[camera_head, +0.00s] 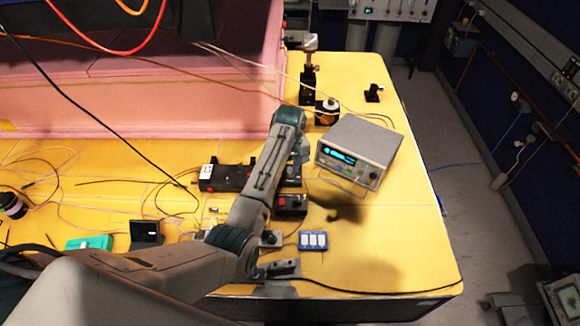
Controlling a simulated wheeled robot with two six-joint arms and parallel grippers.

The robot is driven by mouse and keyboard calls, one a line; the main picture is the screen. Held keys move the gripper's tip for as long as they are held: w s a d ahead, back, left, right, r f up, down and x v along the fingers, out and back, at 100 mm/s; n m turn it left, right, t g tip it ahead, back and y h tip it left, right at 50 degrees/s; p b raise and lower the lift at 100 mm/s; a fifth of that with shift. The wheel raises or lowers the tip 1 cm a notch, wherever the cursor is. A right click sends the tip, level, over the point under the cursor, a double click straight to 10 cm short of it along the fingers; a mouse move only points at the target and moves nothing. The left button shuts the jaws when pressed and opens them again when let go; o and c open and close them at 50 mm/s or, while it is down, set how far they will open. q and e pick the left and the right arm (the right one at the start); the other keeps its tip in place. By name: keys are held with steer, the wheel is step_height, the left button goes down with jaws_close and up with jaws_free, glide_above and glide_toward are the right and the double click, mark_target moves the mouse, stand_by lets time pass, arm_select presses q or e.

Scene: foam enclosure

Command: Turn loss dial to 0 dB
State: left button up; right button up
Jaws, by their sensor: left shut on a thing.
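My left arm comes in from the lower left, rises, and bends down at the wrist over the yellow table. My left gripper (301,152) points down beside the front left of the silver instrument, above a dark box (290,180). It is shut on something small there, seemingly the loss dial. The dial, its markings and the fingertips are mostly hidden, so I cannot read its setting. The silver instrument (365,142) has a lit cyan display and knobs on its front. My right gripper is out of view.
A long black device (225,178) and a small box with a red button (291,204) stand near the arm. A blue-and-white case (313,241) lies in front. Loose fibres cross the yellow table (400,240). A pink foam wall (150,95) stands behind; the right front is clear.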

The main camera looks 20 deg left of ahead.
arm_select(q)
steer(key=shift+n, duration=0.9)
steer(key=o, duration=1)
steer(key=shift+w, duration=0.1)
